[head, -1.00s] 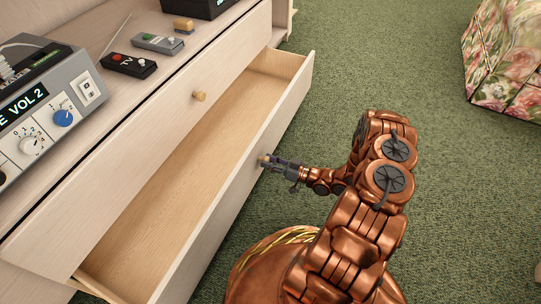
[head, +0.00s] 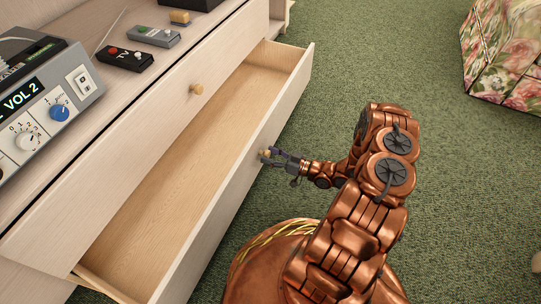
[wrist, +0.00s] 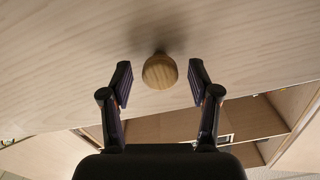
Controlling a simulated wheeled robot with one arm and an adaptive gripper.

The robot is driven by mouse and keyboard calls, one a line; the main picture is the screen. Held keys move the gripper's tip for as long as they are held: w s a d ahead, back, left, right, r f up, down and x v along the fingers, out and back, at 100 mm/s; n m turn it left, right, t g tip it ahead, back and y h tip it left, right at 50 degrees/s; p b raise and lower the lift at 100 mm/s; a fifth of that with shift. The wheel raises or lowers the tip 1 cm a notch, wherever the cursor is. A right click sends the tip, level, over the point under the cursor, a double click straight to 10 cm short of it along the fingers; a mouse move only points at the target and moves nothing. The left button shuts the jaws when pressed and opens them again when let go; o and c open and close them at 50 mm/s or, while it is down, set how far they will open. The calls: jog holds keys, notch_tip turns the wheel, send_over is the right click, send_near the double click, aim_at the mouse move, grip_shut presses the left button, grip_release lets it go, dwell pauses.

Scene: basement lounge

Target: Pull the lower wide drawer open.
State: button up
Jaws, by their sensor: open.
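The lower wide drawer (head: 235,181) of the pale wood cabinet stands well open in the head view, and its inside is empty. Its round wooden knob (wrist: 160,71) sits between the two fingers of my gripper (wrist: 160,84) in the wrist view, with a gap on each side. My gripper (head: 274,157) is open at the drawer front in the head view, where it partly hides the knob. The upper drawer (head: 150,135) is shut, with its own small knob (head: 197,89).
A floral seat (head: 508,60) stands at the far right.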

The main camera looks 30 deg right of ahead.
jog(key=v, duration=1.2)
dwell(0.5)
